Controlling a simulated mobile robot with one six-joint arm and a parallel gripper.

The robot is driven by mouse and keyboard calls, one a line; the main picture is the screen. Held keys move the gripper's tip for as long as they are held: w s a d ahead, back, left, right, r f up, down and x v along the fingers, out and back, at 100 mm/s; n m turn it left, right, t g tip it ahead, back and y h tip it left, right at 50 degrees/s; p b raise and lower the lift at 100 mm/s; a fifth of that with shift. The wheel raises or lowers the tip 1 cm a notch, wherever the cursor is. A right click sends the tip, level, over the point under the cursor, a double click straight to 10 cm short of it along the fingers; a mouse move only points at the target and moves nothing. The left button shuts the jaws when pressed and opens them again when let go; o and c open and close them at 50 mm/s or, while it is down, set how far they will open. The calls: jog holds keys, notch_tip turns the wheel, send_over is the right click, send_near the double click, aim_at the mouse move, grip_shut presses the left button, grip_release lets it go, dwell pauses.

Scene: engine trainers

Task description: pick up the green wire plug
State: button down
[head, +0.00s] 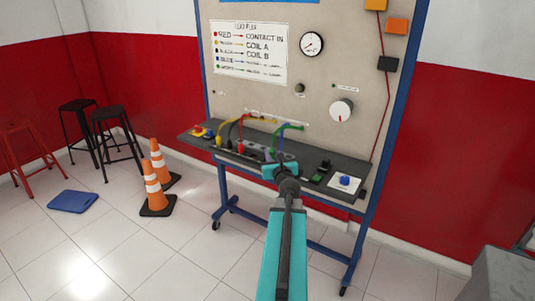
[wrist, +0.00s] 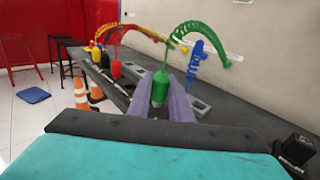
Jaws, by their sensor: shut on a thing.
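The green wire plug (wrist: 160,89) sits between the two fingers of my gripper (wrist: 168,98) in the wrist view. The fingers are shut on it. Its green wire (wrist: 187,32) arches up and to the right from the plug's top. In the head view the green wire (head: 289,127) shows above the trainer's shelf, and my gripper (head: 272,157) reaches in at the shelf's front edge. The plug's lower end is hidden by the fingers, so I cannot tell whether it touches the shelf.
Red (wrist: 116,69), yellow (wrist: 96,52) and black plugs stand in a row left of the green one. A blue coiled wire (wrist: 198,62) is close on the right. The grey shelf (head: 265,138) holds a green switch and a blue knob (head: 345,180). Orange cones (head: 153,190) stand on the floor.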

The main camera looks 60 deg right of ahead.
jog(key=v, duration=0.3)
jog(key=shift+s+d, duration=0.2)
jog(key=shift+s, duration=0.15)
jog(key=shift+s+a+r+p, duration=0.1)
jog(key=shift+s+r+p, duration=0.15)
jog(key=shift+p, duration=0.6)
jog(key=shift+s+a+p, duration=0.1)
jog(key=shift+p, duration=0.65)
jog(key=s+a+p, duration=0.3)
jog(key=s+p, duration=0.3)
jog(key=p, duration=0.9)
jog(key=shift+a+r, duration=0.25)
jog(key=shift+a, duration=0.05)
jog(key=shift+s, duration=0.2)
jog(key=shift+f, duration=0.15)
